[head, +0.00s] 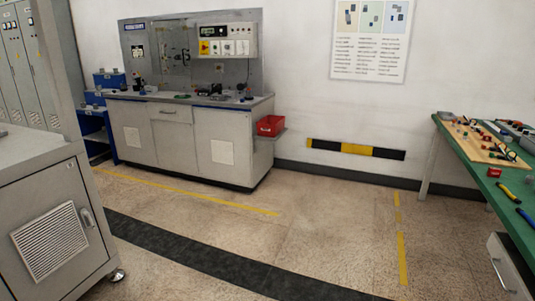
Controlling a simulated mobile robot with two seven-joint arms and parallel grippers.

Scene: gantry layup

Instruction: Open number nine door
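I cannot make out a number nine on any door. Tall grey cabinet doors (17,65) stand at the far left in the head view, partly hidden, with marks too small to read. A nearer grey cabinet door (55,235) at the lower left has a vent and a handle (88,217), and looks shut. The grey workbench against the back wall has shut doors (232,145) and a drawer (172,115). Neither of my grippers is in view.
A green-topped table (487,170) with tools and a drawer stands at the right. A red bin (270,126) hangs at the workbench's right end. Blue shelving (97,130) stands to its left. Floor with yellow lines and a dark strip (185,256) is clear in the middle.

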